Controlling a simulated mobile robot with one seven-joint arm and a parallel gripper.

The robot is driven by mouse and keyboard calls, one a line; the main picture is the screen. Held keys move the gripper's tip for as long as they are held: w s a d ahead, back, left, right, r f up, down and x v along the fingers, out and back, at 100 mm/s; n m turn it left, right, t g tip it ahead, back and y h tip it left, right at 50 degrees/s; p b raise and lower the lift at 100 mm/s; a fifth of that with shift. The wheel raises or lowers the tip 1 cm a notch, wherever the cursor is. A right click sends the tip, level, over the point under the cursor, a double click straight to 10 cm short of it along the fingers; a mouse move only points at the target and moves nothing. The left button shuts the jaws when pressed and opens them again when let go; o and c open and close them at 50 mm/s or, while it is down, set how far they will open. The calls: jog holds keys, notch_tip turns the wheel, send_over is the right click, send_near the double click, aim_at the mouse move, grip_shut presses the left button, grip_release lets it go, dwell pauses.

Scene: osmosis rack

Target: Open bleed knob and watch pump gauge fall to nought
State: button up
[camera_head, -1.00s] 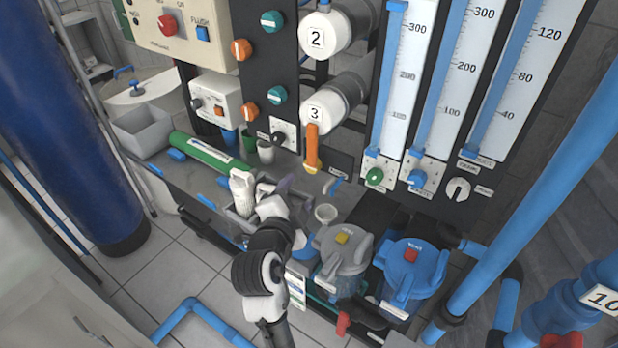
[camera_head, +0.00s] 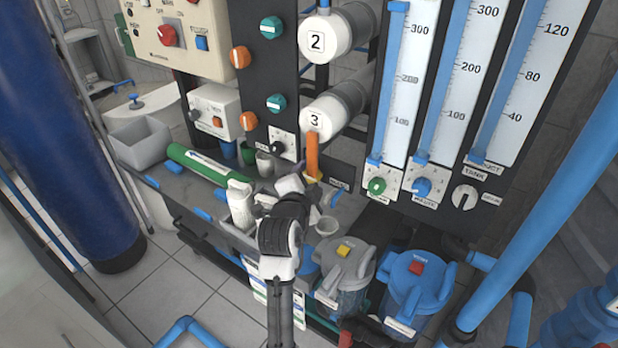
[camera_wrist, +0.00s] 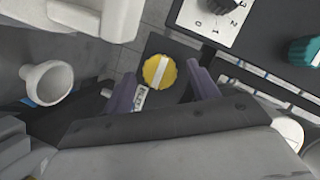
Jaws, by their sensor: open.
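A yellow round knob with a white bar (camera_wrist: 160,71) is in the middle of the wrist view, with a small label beside it that seems to read BLEED. In the head view a yellow piece (camera_head: 313,180) shows at the lower end of the orange tube. My gripper (camera_wrist: 162,79) is open, its two purple fingers on either side of the knob in the picture. Whether they touch it I cannot tell. Three tall scales (camera_head: 443,85) with blue columns stand on the panel; I cannot tell which, if any, is the pump gauge.
White cylinders numbered 2 (camera_head: 317,43) and 3 (camera_head: 314,120) jut out above my gripper. A white bottle (camera_head: 240,205) stands left of my wrist. Grey (camera_head: 345,262) and blue (camera_head: 416,280) lidded canisters stand to the right. A small white funnel (camera_wrist: 50,82) is close at left.

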jog(key=shift+w, duration=0.1)
jog(key=c, duration=1)
